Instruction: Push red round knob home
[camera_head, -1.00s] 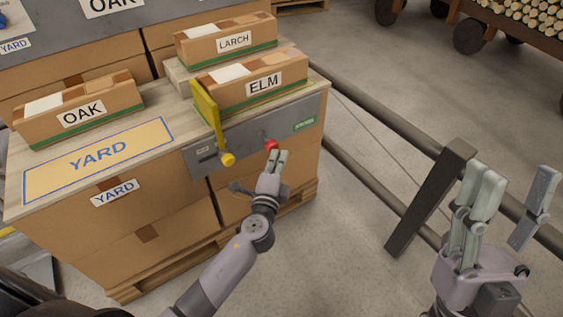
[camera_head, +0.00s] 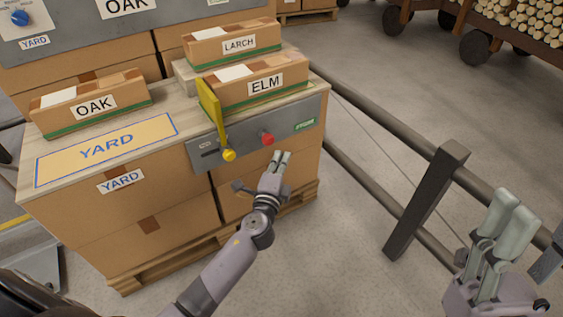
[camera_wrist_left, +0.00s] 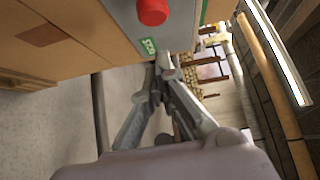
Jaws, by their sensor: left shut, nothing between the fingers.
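In the left wrist view the red knob (camera_wrist_left: 152,11) shows at the top edge, beyond the fingertips. My left gripper (camera_head: 281,155) is shut and empty, just below and right of the knob, with a small gap between them. It also shows in the left wrist view (camera_wrist_left: 160,68). My right gripper (camera_head: 525,220) is at the lower right, far from the panel, partly cut off by the frame edge; its fingers stand apart.
A yellow lever (camera_head: 216,118) with a round yellow end stands on the panel left of the knob. Boxes marked ELM (camera_head: 262,86), LARCH (camera_head: 236,46) and OAK (camera_head: 93,104) rest on the bench top. A dark rail post (camera_head: 428,198) stands at right.

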